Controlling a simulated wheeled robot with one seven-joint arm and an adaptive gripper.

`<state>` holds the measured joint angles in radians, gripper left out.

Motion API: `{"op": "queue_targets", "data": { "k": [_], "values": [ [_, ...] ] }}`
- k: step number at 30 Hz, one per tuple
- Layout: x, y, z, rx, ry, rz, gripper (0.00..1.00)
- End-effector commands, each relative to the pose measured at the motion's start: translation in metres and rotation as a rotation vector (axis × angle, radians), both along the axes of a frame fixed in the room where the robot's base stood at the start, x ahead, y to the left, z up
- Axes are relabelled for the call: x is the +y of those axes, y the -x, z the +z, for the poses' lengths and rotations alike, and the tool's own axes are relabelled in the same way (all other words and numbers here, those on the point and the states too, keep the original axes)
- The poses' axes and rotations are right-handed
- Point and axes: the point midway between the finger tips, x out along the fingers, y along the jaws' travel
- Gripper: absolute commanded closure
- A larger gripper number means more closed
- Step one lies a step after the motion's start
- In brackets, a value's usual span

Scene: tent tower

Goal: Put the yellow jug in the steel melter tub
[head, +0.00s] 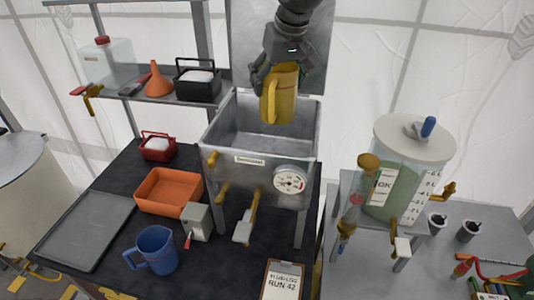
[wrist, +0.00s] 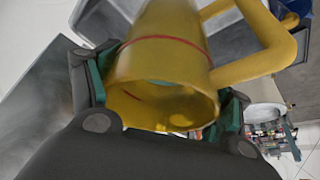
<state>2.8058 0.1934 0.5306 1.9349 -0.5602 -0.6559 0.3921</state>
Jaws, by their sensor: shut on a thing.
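The yellow jug (head: 281,97) hangs upright in my gripper (head: 282,70), with its handle toward the front left in the head view. My gripper is shut on the jug's body near the rim. In the wrist view the jug (wrist: 165,60) fills the middle, its open mouth toward me and a red band around it. The green-padded fingers (wrist: 165,95) are on both sides of it. The steel melter tub (head: 247,150) is open, with a dial on its front. The jug is over the right part of the tub's opening; its base looks near rim height.
A raised steel lid (head: 245,50) stands behind the tub. A shelf at the back left holds an orange funnel (head: 155,80) and a black basket (head: 197,86). A blue jug (head: 153,250) and an orange tray (head: 168,190) stand left of the tub. A green-filled tank (head: 405,180) stands right.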

Motion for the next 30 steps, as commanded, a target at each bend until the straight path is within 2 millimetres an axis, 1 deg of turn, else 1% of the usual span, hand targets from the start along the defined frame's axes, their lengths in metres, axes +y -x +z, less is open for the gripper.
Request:
{"op": "queue_targets", "data": {
  "k": [2, 3, 4, 11, 14, 15, 23, 30],
  "values": [
    [0.0, -0.002, -0.001, 0.001, -0.001, -0.001, 0.67],
    [0.0, -0.002, -0.01, 0.003, 0.0, 0.0, 0.67],
    [0.0, -0.002, -0.015, 0.004, 0.001, 0.0, 0.67],
    [0.0, 0.006, -0.04, -0.002, 0.0, 0.0, 0.67],
    [0.0, 0.003, -0.051, -0.001, 0.001, 0.001, 0.67],
    [0.0, 0.002, -0.059, 0.0, 0.0, 0.0, 0.67],
    [0.0, -0.003, -0.084, 0.004, 0.001, -0.001, 0.67],
    [0.0, -0.002, -0.12, 0.004, 0.001, 0.0, 0.67]
  ]
}}
